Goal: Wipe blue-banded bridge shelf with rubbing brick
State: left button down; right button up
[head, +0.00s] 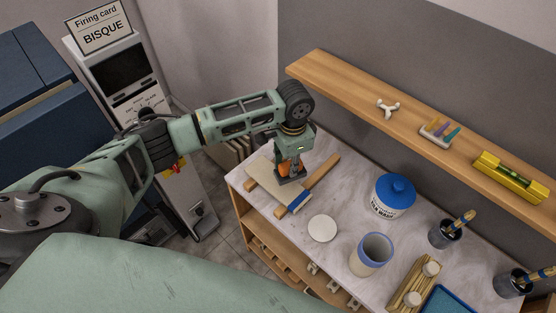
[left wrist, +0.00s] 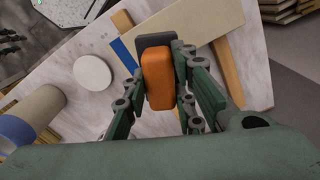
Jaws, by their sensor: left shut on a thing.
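The bridge shelf (head: 265,178) is a cream board with a blue band (head: 300,201) at its near right end. It lies across two wooden bars on the marbled tabletop, and it also shows in the left wrist view (left wrist: 205,17). My left gripper (head: 291,166) is shut on the rubbing brick, which has an orange grip (left wrist: 158,82) and a dark grey block (left wrist: 157,40). The brick is over the shelf's right part, close to the blue band; I cannot tell whether it touches the board. My right gripper is in neither view.
A white disc (head: 322,228), a blue-lidded jar (head: 394,197) and a blue-rimmed cup (head: 371,254) stand right of the shelf. Brush pots and a wooden tray are farther right. A wall shelf (head: 340,82) with small items runs behind. A kiln controller (head: 120,75) stands left.

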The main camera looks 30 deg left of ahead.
pick_arm(q)
jog(key=shift+w+a+r, duration=0.1)
jog(key=shift+a+r, duration=0.1)
jog(key=shift+r, duration=0.95)
jog(key=shift+d+r, duration=0.15)
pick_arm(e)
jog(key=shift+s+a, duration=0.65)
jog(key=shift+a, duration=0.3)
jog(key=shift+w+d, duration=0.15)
